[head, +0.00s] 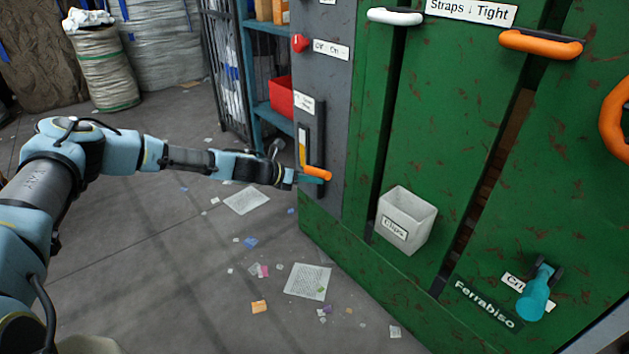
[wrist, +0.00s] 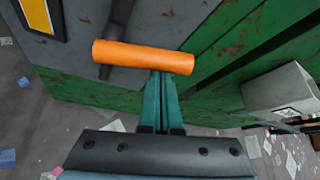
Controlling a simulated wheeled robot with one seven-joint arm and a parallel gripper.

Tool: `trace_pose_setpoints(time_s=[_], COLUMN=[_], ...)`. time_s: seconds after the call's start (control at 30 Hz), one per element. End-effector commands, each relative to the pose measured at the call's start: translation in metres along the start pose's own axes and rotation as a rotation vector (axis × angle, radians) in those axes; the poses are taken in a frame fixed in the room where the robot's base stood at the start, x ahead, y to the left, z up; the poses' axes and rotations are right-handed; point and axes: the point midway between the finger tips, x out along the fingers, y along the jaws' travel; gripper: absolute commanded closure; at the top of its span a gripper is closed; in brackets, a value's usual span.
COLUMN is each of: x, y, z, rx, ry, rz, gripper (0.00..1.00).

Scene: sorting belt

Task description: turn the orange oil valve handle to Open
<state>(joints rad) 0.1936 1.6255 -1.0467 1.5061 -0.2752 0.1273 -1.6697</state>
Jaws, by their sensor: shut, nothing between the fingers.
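The orange valve handle (head: 317,173) sticks out near the bottom of the grey panel (head: 323,105), under a yellow-and-white strip. In the wrist view the handle (wrist: 143,56) is a plain orange bar lying crosswise just past my fingertips. My gripper (head: 322,180) has teal fingers pressed together with nothing between them, and the tips are at the handle. In the wrist view the tips of my gripper (wrist: 160,76) meet or pass behind the bar's lower edge, right of its middle. I cannot tell whether they touch. The small label above the strip is unreadable.
A red knob (head: 299,43) sits higher on the panel. The green machine has a clips bin (head: 404,222), an orange-gripped handle (head: 541,44) and a teal lever (head: 537,292). A blue shelf with a red bin (head: 280,96) stands behind. Paper scraps litter the open floor.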

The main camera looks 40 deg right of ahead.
Motion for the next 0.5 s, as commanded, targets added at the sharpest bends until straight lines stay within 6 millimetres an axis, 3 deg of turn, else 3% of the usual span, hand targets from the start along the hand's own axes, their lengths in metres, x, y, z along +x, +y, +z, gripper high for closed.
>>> trace_pose_setpoints(time_s=[0.5], x=[-0.015], y=[0.002], z=[0.028], rx=[-0.421], ry=[-0.001], rz=[-0.248], gripper=[1.0])
